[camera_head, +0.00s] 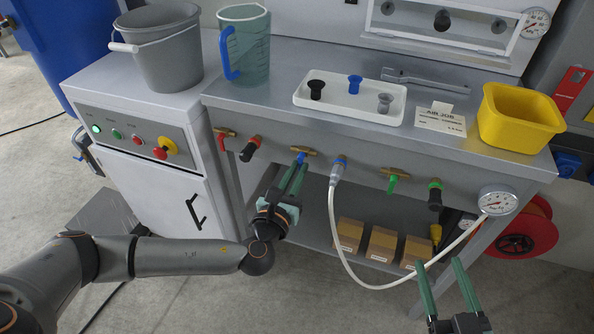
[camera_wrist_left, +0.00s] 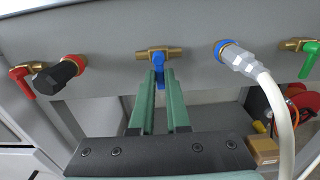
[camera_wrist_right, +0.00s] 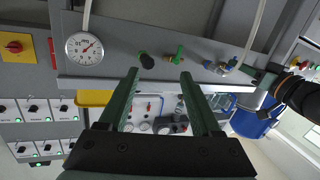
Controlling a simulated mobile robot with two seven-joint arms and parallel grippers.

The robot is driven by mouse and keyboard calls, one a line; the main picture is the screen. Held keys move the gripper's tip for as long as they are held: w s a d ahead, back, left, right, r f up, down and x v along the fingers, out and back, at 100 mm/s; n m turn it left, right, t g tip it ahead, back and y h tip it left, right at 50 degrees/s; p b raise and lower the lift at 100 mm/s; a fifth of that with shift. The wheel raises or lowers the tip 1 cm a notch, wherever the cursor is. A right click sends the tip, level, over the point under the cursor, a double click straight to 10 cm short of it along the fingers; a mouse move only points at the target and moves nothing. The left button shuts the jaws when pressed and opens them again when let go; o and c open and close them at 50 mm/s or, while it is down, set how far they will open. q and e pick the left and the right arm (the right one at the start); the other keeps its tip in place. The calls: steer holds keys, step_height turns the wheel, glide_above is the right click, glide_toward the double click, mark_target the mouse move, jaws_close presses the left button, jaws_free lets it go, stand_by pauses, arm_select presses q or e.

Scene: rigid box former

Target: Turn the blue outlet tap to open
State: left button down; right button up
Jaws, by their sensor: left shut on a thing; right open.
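The blue outlet tap (camera_head: 301,155) sits on the front face of the bench, on a short horizontal brass body. In the left wrist view its blue handle (camera_wrist_left: 158,68) hangs straight down, across the brass body. My left gripper (camera_head: 298,165) is shut on this handle, one finger on each side; the fingers partly hide it in the head view. In the left wrist view the gripper (camera_wrist_left: 159,80) reaches it from below and in front. My right gripper (camera_head: 440,267) is open and empty in front of the bench's right part, apart from the taps; its fingers also show in the right wrist view (camera_wrist_right: 160,76).
A red tap (camera_head: 224,133) and a black red-collared fitting (camera_head: 250,149) are left of the blue tap. Close right is a blue-collared coupling (camera_head: 338,171) with a white hose (camera_head: 346,262) looping to the gauge (camera_head: 497,201). A green tap (camera_head: 392,184) is further right.

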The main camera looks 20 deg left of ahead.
arm_select(q)
steer(key=shift+n, duration=0.3)
steer(key=n, duration=0.3)
steer(key=d+n, duration=0.1)
steer(key=n, duration=0.2)
steer(key=shift+d+r+b, duration=0.1)
steer(key=shift+b, duration=0.3)
steer(key=n, duration=0.3)
steer(key=shift+d+r+n+b, duration=0.2)
steer(key=shift+r+n+b, duration=0.1)
steer(key=shift+n, duration=0.1)
steer(key=n, duration=0.4)
steer(key=shift+d+r+b, duration=0.2)
steer(key=shift+r+b, duration=0.1)
steer(key=shift+r, duration=0.05)
steer(key=shift+r+n, duration=0.2)
steer(key=shift+n, duration=0.7)
steer(key=shift+r+n, duration=0.15)
steer(key=shift+n, duration=0.75)
arm_select(e)
step_height(320, 180, up, 12)
steer(key=s+n+t+y, duration=0.1)
steer(key=n+t+y, duration=0.2)
steer(key=t, duration=0.1)
steer(key=shift+s+a+t+y, duration=0.25)
steer(key=shift+a+t+y, duration=0.05)
steer(key=shift+a+y, duration=0.15)
steer(key=shift+r, duration=0.2)
